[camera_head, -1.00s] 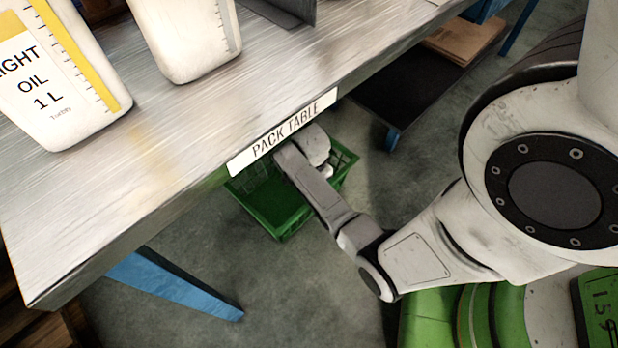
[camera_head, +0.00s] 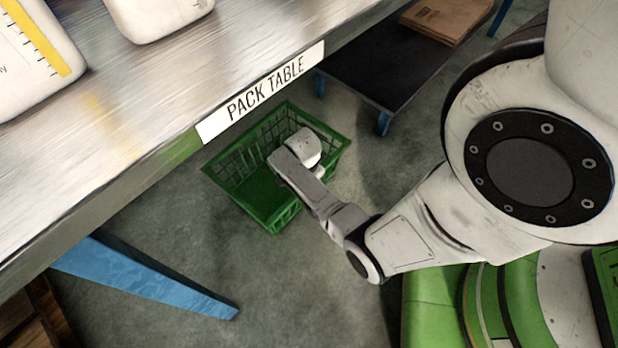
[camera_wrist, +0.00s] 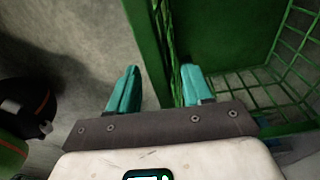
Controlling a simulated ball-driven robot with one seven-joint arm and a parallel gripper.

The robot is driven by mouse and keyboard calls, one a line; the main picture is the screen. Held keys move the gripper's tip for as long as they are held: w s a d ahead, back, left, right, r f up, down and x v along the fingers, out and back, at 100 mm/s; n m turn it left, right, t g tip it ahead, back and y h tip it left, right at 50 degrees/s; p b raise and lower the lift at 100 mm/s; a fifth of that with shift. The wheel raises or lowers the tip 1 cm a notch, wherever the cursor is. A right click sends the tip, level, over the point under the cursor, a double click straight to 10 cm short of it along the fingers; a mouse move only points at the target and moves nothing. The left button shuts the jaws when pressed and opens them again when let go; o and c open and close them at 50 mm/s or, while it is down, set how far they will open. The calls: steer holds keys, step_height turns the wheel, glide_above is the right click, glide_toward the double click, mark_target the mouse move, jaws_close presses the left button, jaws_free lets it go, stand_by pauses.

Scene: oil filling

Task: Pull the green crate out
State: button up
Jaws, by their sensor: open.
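The green crate (camera_head: 262,212) is an open, slatted box on the floor, beside and below the front edge of the pack table in the head view. It looks empty where I can see into it. In the wrist view the green crate (camera_wrist: 150,40) fills the upper right. My gripper (camera_wrist: 158,88) is open, with teal fingers apart. One finger is over the floor outside the crate and the other is on its inner side, with the crate's wall between them. I cannot tell whether either finger touches the wall. My fingertips are hidden in the head view.
The pack table (camera_head: 150,80) overhangs the floor at the upper left, with white oil bottles (camera_head: 35,55) on top. Its blue leg (camera_head: 150,280) slants across the lower left. A dark cart (camera_head: 385,65) carrying a cardboard piece (camera_head: 447,20) stands behind. Grey floor lies around the crate.

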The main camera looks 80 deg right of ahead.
steer(key=shift+f, duration=0.35)
jaws_close()
stand_by(0.3)
stand_by(1.0)
